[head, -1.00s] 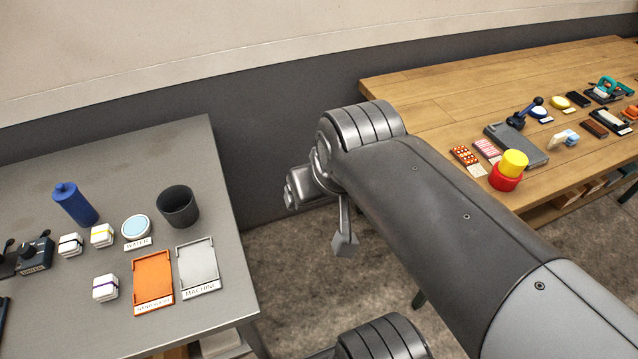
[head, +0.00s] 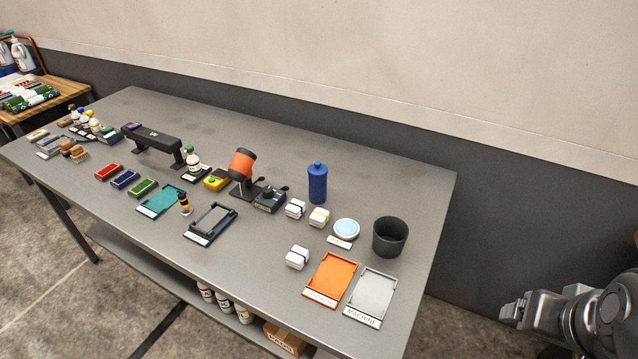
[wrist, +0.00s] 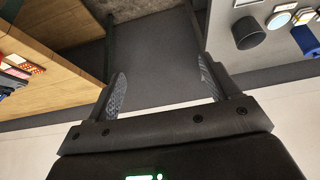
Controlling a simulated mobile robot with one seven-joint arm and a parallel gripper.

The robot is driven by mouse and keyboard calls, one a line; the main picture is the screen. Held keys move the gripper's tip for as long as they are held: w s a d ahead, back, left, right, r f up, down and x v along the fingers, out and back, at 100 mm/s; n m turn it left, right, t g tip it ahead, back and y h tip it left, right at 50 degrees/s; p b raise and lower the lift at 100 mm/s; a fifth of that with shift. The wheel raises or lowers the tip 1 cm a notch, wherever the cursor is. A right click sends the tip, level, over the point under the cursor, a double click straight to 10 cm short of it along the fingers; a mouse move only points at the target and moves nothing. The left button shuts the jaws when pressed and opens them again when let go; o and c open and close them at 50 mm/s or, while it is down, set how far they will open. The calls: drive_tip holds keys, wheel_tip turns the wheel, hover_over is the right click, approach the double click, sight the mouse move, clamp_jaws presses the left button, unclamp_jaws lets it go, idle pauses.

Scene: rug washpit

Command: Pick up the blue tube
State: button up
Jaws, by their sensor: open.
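The blue tube (head: 317,186) is a capped cylinder standing upright on the grey table (head: 262,270), towards its back right. It also shows at the upper right edge of the wrist view (wrist: 304,40). My gripper (wrist: 163,86) is open, with nothing between its fingers. In the head view my gripper (head: 516,310) is off the table's right end, well apart from the tube.
A dark cup (head: 390,237), a round pale-blue dish (head: 346,229) and small white blocks (head: 297,257) stand near the tube. An orange tray (head: 331,280) and a grey tray (head: 373,296) lie in front. An orange-headed device (head: 242,163) stands to the left. The wall is behind.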

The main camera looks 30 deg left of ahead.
drive_tip(key=shift+c, duration=0.7)
